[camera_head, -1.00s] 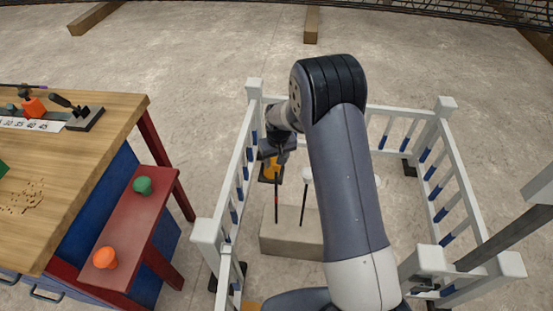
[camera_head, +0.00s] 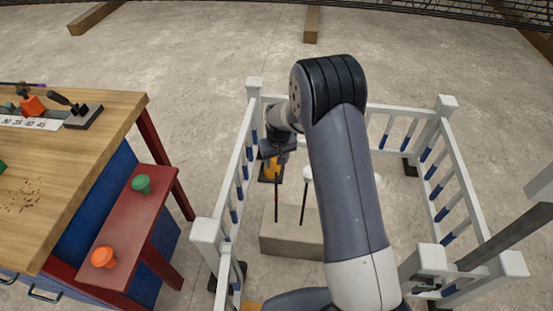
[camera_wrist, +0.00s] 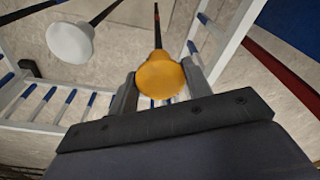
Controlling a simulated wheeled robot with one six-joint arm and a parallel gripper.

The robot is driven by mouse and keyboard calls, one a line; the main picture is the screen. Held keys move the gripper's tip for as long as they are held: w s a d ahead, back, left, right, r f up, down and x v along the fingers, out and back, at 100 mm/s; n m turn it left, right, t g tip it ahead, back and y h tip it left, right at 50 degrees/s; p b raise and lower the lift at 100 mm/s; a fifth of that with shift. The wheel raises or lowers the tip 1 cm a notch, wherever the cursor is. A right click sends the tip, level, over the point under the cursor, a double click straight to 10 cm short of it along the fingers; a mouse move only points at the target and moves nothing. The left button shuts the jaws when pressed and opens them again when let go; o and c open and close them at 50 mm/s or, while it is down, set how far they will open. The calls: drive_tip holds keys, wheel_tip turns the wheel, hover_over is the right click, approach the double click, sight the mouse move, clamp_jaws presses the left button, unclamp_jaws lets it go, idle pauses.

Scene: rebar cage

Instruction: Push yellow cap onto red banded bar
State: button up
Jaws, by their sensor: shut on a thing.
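The yellow cap (camera_wrist: 160,78) is between the two fingers of my gripper (camera_head: 277,155) in the wrist view, and the gripper is shut on it. A dark bar (camera_wrist: 157,28) with a reddish band lines up with the cap and runs away from it. I cannot tell how far the cap sits on the bar's end. In the head view this bar (camera_head: 277,205) stands upright from a concrete block, directly below my gripper, and its top is hidden by the gripper.
A second bar (camera_head: 304,205) with a white cap (camera_head: 307,173) stands close on the right; the white cap shows in the wrist view (camera_wrist: 70,42). Both rise from a concrete block (camera_head: 285,239). White railings (camera_head: 240,165) surround it. A red shelf (camera_head: 130,225) holds green and orange caps.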

sight(277, 167)
drive_tip(key=shift+f+b, duration=1.5)
drive_tip(key=shift+f, duration=0.55)
drive_tip(key=o, duration=1)
drive_tip(key=r, duration=0.7)
drive_tip(key=s+r+p, duration=0.1)
drive_tip(key=r, duration=0.2)
drive_tip(key=shift+s+d+r, duration=0.1)
drive_tip(key=shift+d+r, duration=0.1)
drive_tip(key=shift+r, duration=0.15)
